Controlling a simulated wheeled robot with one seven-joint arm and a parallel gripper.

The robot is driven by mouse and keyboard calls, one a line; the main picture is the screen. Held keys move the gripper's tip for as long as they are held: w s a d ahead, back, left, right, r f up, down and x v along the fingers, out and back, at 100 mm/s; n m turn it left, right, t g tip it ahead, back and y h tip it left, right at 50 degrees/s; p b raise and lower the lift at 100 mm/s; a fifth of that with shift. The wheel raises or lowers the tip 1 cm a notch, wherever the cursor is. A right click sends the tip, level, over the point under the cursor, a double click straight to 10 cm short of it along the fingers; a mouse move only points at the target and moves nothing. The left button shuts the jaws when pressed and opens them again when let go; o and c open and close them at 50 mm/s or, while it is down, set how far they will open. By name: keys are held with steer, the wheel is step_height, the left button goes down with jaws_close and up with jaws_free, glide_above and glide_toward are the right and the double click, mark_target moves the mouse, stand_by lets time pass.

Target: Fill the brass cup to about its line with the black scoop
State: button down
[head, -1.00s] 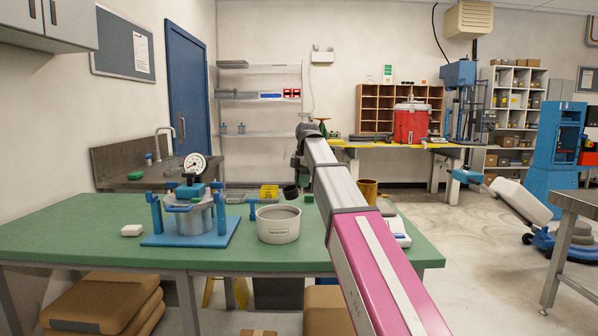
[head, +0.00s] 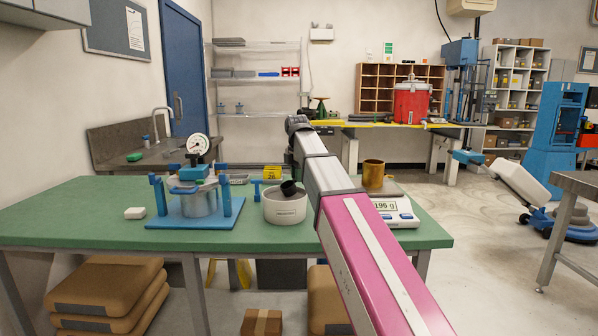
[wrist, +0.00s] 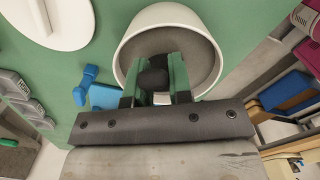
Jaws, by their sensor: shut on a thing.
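The black scoop (head: 289,188) is tilted inside the white bowl (head: 285,212), which holds dark grey material. In the wrist view my gripper (wrist: 153,82) is shut on the scoop's handle, and the scoop (wrist: 154,76) is over the grey material within the bowl (wrist: 128,52). How deep it sits or whether it carries material I cannot tell. In the head view my arm hides the gripper. The scale's display reads 196 g. The cup's line and contents are not visible.
A blue-framed pot with a dial gauge (head: 198,145) stands left of the bowl. A blue T-shaped piece (head: 257,188) is close to the bowl's left.

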mark_target(290, 184)
steer(key=shift+s+a+f+h, duration=0.15)
steer(key=shift+f+h, duration=0.15)
steer(key=shift+f, duration=0.7)
steer(key=shift+s+a+f, duration=0.1)
steer(key=shift+a+f, duration=0.1)
steer(key=shift+f, duration=0.4)
steer(key=shift+s+a+f, duration=0.1)
steer(key=shift+a+f, duration=0.05)
steer(key=shift+f, duration=0.4)
steer(key=shift+s+a, duration=0.4)
steer(key=shift+a, duration=0.4)
steer(key=shift+s+a, duration=0.4)
steer(key=shift+a, duration=0.35)
steer(key=shift+w+d+r+y, duration=0.4)
steer(key=shift+d+r+y, duration=0.2)
steer(key=shift+y, duration=0.2)
steer(key=shift+w+d+r+g+y, duration=0.1)
steer(key=shift+d+r+g+y, duration=0.1)
steer(key=shift+r+g+y, duration=0.4)
steer(key=shift+w+d+r+g+y, duration=0.15)
steer(key=shift+r+y, duration=0.25)
steer(key=shift+r, duration=0.5)
steer(key=shift+w+d+r+g+y, duration=0.1)
steer(key=shift+d+r+g+y, duration=0.15)
steer(key=shift+r+y, duration=0.4)
steer(key=shift+s+r, duration=0.1)
